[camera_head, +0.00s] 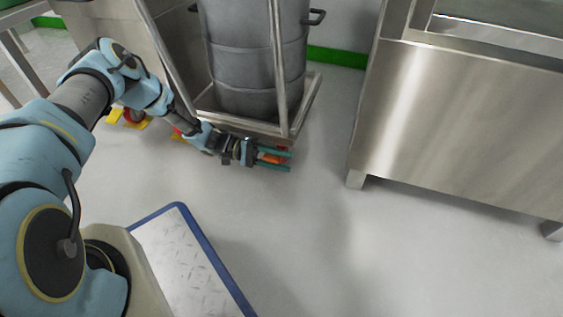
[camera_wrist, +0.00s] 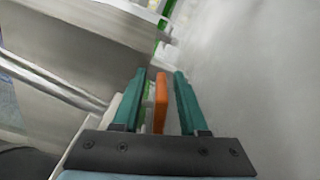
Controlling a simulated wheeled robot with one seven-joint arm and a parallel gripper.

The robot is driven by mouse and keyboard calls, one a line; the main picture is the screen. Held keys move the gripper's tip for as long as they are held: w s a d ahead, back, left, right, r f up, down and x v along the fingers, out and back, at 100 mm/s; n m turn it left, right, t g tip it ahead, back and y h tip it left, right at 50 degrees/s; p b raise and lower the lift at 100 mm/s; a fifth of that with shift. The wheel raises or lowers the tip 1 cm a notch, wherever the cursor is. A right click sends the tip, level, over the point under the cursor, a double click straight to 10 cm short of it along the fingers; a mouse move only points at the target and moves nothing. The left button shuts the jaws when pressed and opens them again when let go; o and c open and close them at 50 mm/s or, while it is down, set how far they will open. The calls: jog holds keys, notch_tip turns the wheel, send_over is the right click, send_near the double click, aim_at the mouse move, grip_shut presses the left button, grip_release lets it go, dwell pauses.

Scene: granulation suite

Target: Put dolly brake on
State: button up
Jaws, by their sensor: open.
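The dolly (camera_head: 243,124) is a stainless steel frame with upright rails, carrying a grey metal drum (camera_head: 255,62). At its near right corner, low by the floor, is an orange brake pedal (camera_head: 271,158). My gripper (camera_head: 290,160) is at this corner with its two teal fingers spread, one above and one below the orange piece in the head view. In the wrist view the orange pedal (camera_wrist: 160,103) stands between the open fingers (camera_wrist: 160,73), with a gap on each side. The caster under this corner is mostly hidden by my gripper.
Yellow pedals (camera_head: 136,124) and a red wheel show at the dolly's left. A steel cabinet (camera_head: 450,125) on short feet stands to the right. A blue-edged mat or plate (camera_head: 190,265) lies in front. The grey floor between dolly and cabinet is clear.

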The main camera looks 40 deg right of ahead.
grip_shut()
dwell(0.4)
